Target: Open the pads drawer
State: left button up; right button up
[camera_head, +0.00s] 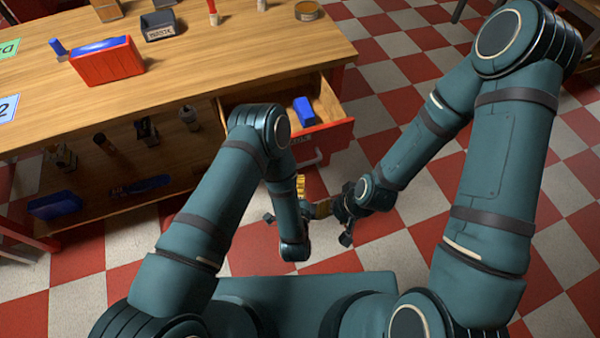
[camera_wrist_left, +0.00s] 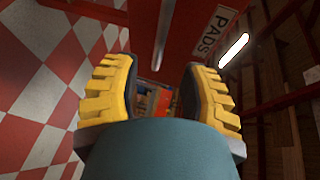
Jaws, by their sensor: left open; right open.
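A red drawer front with a white PADS label (camera_wrist_left: 208,35) shows in the left wrist view, with a pale bar handle (camera_wrist_left: 164,30) on it. In the head view an open drawer (camera_head: 335,135) with a red front and pale handle (camera_head: 310,160) stands out from the desk; its label is too small to read. My left gripper (camera_wrist_left: 158,85) is open below the PADS front, its yellow fingers apart with nothing held. It is mostly hidden by its arm in the head view. My right gripper (camera_head: 323,209) is open in front of the open drawer and appears empty.
A blue object (camera_head: 304,110) lies in the open drawer. The wooden desk (camera_head: 215,65) carries a red bin (camera_head: 106,61), a dark tray (camera_head: 161,25) and a round tin (camera_head: 307,10). The checkered floor (camera_head: 410,70) right of the desk is clear.

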pick_arm(q)
jog(key=s, duration=0.3)
jog(key=shift+s+a+r, duration=0.15)
jog(key=shift+s+r, duration=0.05)
jog(key=shift+r, duration=0.15)
jog(key=w+a+n+g, duration=0.2)
jog(key=a+n+g, duration=0.4)
jog(key=n, duration=0.4)
jog(key=s+a+r+n+g+h, duration=0.2)
jog(key=s+a+r+n+g, duration=0.3)
jog(key=s+n+g, duration=0.3)
jog(key=shift+s+n, duration=0.9)
jog(key=shift+s, duration=0.1)
